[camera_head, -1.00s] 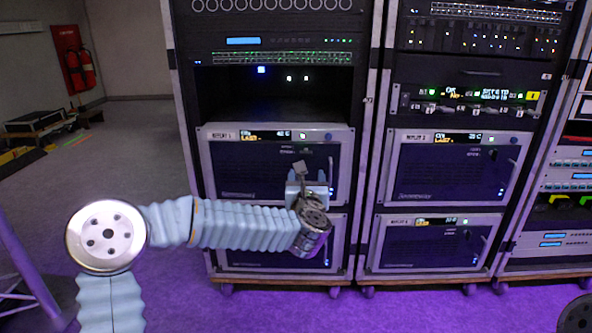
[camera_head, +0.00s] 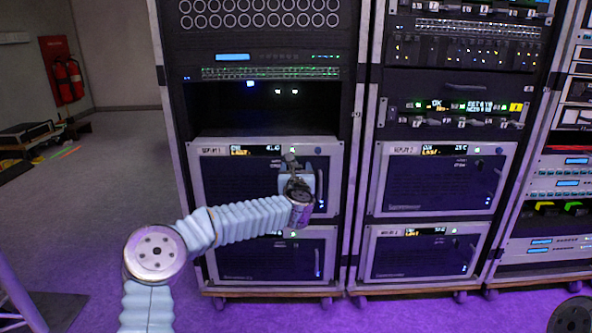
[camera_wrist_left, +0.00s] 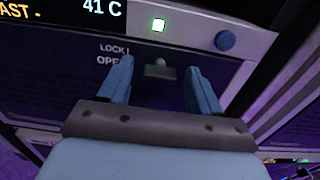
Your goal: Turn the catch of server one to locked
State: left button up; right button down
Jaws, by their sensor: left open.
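Server one is the unit labelled "REPLAY 1" (camera_head: 235,190), upper of two similar units in the left rack. Its dark front, lit display and green light also show in the left wrist view. The catch (camera_wrist_left: 160,70) is a small grey knob beside the printed words LOCK and OPEN. I cannot tell which word it points to. My left gripper (camera_head: 296,166) is in front of the right part of this unit and hides the catch in the head view. In the wrist view its two blue fingers (camera_wrist_left: 158,85) are open, one on each side of the catch, with gaps showing. My right gripper is out of view.
A blue round button (camera_wrist_left: 225,40) and a green light (camera_wrist_left: 158,25) sit just above the catch. A similar unit (camera_head: 265,257) is below server one. The neighbouring rack holds "REPLAY 2" (camera_head: 430,185). Open floor (camera_head: 110,190) lies left of the racks.

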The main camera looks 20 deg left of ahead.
pick_arm(q)
jog(key=c, duration=1)
jog(key=shift+c, duration=0.2)
